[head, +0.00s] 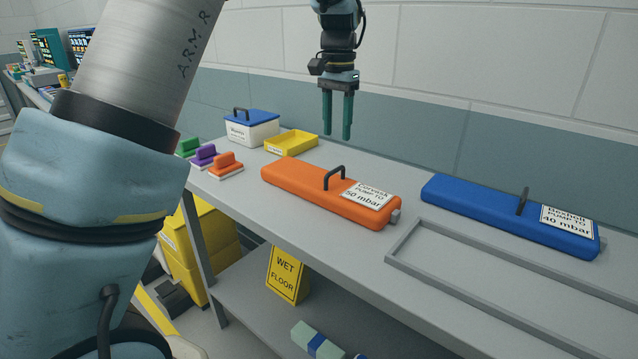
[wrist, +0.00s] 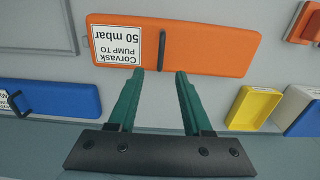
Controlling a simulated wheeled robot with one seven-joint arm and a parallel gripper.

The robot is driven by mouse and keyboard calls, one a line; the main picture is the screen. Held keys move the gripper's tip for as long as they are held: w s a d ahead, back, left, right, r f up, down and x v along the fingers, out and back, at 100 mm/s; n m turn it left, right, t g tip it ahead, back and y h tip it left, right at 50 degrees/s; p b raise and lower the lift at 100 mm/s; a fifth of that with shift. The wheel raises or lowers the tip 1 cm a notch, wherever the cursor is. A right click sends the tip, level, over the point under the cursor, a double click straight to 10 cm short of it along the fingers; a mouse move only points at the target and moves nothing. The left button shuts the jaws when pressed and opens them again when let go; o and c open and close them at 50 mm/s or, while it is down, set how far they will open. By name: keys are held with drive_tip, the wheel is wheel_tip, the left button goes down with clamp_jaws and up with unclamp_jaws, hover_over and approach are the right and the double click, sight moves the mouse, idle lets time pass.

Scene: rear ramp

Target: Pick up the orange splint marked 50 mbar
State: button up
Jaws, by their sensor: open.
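The orange splint (head: 300,187) lies flat on the grey bench, with a dark arched handle (head: 334,177) on top and a white label reading "Corvask PUMP TO 50 mbar" at its right end. In the wrist view the orange splint (wrist: 208,48) shows upside down, its handle (wrist: 163,50) standing across it beside the label. My gripper (head: 338,136) has green fingers, open and empty, pointing down above the bench. It is clear of the splint, toward the wall side. In the wrist view the gripper fingertips (wrist: 160,72) appear near the splint's wall-side edge, around the handle's line.
A blue splint (head: 480,208) marked 40 mbar lies to the right, behind an empty grey raised frame (head: 397,244). A yellow tray (head: 291,143), a white box with blue lid (head: 252,130) and small coloured handled blocks (head: 225,164) stand left. A wall runs behind the bench.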

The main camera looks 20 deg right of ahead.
sight(327, 181)
wheel_tip(327, 181, down, 9)
drive_tip(key=p, duration=0.3)
clamp_jaws()
idle(0.5)
drive_tip(key=shift+w, duration=0.1)
idle(1.0)
